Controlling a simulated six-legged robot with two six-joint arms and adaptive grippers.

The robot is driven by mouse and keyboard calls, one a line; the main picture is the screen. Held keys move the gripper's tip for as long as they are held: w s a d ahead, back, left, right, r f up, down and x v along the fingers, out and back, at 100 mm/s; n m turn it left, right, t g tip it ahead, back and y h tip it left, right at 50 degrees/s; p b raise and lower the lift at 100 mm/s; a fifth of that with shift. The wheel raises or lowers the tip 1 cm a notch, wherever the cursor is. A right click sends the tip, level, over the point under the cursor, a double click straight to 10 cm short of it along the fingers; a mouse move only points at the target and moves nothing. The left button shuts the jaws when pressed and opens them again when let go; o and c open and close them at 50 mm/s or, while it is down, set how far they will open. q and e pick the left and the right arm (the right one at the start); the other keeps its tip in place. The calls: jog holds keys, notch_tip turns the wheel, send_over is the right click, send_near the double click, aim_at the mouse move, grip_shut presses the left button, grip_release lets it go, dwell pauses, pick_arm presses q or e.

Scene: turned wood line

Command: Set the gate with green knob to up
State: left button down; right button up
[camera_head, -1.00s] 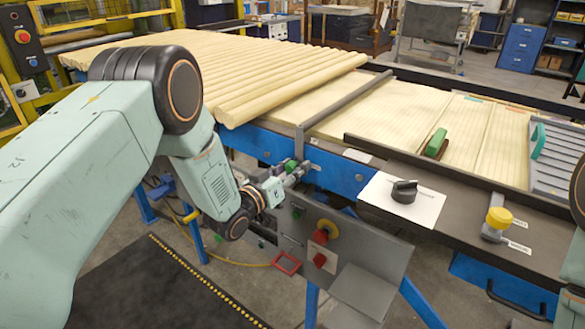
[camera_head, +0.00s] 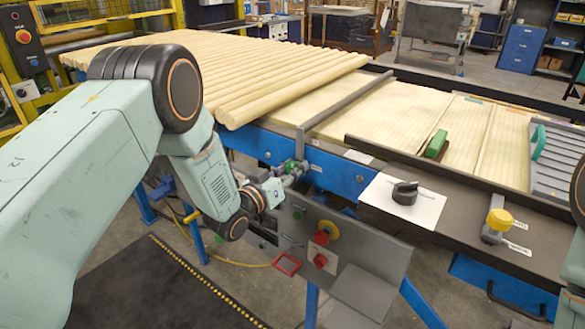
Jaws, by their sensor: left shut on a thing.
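My left gripper (camera_head: 291,173) is at the blue front rail of the line, below the near end of the grey gate bar (camera_head: 345,101). It is shut on the green knob, which is mostly hidden by the fingers; only a little green shows between them. The gate bar lies across the pale boards, to the right of the round wooden poles (camera_head: 240,75). My right gripper is out of view; only a part of my right arm shows at the right edge.
A black rotary knob (camera_head: 405,192) sits on a white plate to the right. A yellow-knobbed lever (camera_head: 499,219) stands farther right. A control panel (camera_head: 330,243) with red and yellow buttons hangs below my left gripper. A green-handled block (camera_head: 437,144) rests on the boards.

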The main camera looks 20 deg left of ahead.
aim_at(299, 138)
pick_arm(q)
notch_tip(299, 138, up, 8)
jog(key=p, duration=0.4)
jog(key=shift+w, duration=0.1)
jog(key=shift+w+f, duration=0.1)
jog(key=c, duration=1.3)
grip_release()
jog(key=shift+o, duration=1.4)
jog(key=shift+f, duration=0.1)
jog(key=shift+o, duration=0.2)
jog(key=shift+s+f, duration=0.15)
jog(key=shift+s, duration=0.05)
jog(key=v, duration=1.2)
